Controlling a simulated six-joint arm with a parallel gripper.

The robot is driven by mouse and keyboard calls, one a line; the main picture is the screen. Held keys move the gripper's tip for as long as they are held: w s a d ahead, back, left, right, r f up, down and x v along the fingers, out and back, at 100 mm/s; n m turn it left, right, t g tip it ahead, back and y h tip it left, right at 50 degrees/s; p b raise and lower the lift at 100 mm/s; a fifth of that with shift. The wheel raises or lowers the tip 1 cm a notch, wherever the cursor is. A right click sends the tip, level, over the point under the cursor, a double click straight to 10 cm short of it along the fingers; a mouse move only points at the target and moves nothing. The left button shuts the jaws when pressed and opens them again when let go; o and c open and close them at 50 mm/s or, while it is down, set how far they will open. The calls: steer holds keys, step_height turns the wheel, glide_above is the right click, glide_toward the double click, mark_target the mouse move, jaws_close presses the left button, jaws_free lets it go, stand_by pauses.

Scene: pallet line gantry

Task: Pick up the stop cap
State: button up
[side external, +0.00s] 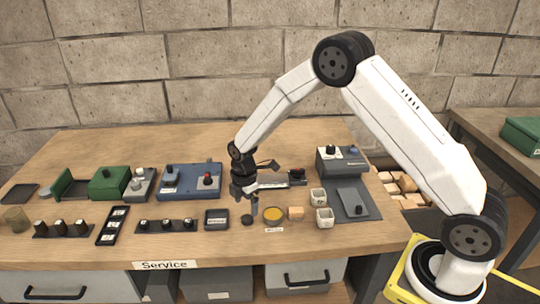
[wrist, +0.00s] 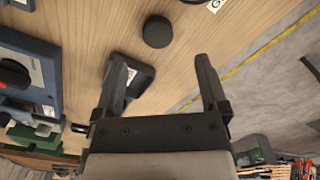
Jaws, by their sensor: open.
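A round black cap (side external: 247,220), which I take to be the stop cap, lies on the wooden bench near its front edge. In the wrist view this cap (wrist: 157,31) is beyond my fingertips, near the top, apart from both fingers. My gripper (side external: 247,204) points down just above the cap in the side view. It also shows in the wrist view (wrist: 161,62), with its fingers apart and nothing between them. A small black labelled tray (side external: 216,220) is left of the cap; in the wrist view my left finger partly hides it.
A yellow dish (side external: 273,213), a wooden block (side external: 296,213) and two pale cups (side external: 324,218) stand right of the cap. A blue box with controls (side external: 190,181) is behind left. A strip with several black knobs (side external: 167,226) lies farther left. Bare wood lies in front.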

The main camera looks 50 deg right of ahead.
mark_target(247, 217)
steer(key=shift+f, duration=0.2)
steer(key=shift+d+f, duration=0.15)
steer(key=shift+f, duration=2.35)
steer(key=shift+c, duration=0.3)
jaws_close()
steer(key=shift+w+r, duration=0.1)
steer(key=shift+r, duration=0.05)
